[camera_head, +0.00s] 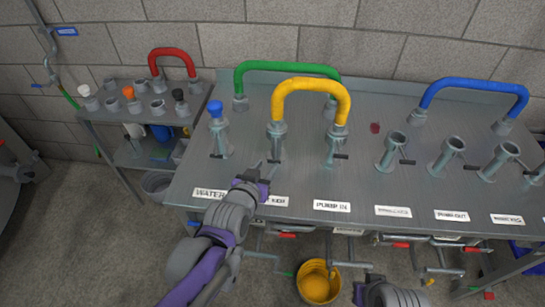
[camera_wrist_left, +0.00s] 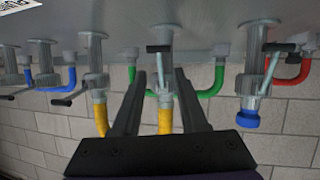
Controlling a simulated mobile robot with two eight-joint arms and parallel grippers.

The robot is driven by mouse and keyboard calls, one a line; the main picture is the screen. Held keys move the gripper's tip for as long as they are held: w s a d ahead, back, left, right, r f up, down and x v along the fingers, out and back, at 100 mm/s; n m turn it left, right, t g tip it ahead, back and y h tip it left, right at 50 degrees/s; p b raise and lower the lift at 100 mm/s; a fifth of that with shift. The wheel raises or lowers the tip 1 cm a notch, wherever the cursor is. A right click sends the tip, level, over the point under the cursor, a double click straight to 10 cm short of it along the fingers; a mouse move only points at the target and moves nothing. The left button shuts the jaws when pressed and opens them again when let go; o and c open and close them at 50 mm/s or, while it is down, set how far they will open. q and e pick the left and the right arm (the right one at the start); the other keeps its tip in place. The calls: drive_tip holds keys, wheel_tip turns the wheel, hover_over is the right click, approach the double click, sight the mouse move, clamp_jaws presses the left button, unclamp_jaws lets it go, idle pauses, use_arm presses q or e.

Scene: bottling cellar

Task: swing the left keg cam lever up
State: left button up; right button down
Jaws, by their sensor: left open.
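The left keg fitting (camera_head: 277,131) carries the left end of a yellow hose (camera_head: 311,84) on the steel bench. Its cam lever (camera_head: 276,161) sticks out low, with a dark grip. In the left wrist view the lever's dark grip (camera_wrist_left: 160,48) lies just beyond the fingertips, roughly between them. My left gripper (camera_head: 266,167) is open and empty, in front of the fitting, over a partly hidden label. In the left wrist view its two dark fingers (camera_wrist_left: 160,74) stand apart. Part of my right arm shows at the bottom edge; its jaws are not clear.
The blue-capped water fitting (camera_head: 217,130) stands left; the pump-in fitting (camera_head: 338,145) holds the hose's other end at right. A green hose (camera_head: 285,66) arches behind. Several open fittings stand farther right. A yellow bucket (camera_head: 318,283) is on the floor below the bench.

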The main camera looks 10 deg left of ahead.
sight(274, 156)
use_arm(q)
drive_tip(key=b+x, duration=0.1)
drive_tip(key=x, duration=0.7)
drive_tip(key=shift+f, duration=0.1)
drive_tip(key=shift+s, duration=0.1)
drive_tip(key=shift+c, duration=0.3)
clamp_jaws()
idle(0.8)
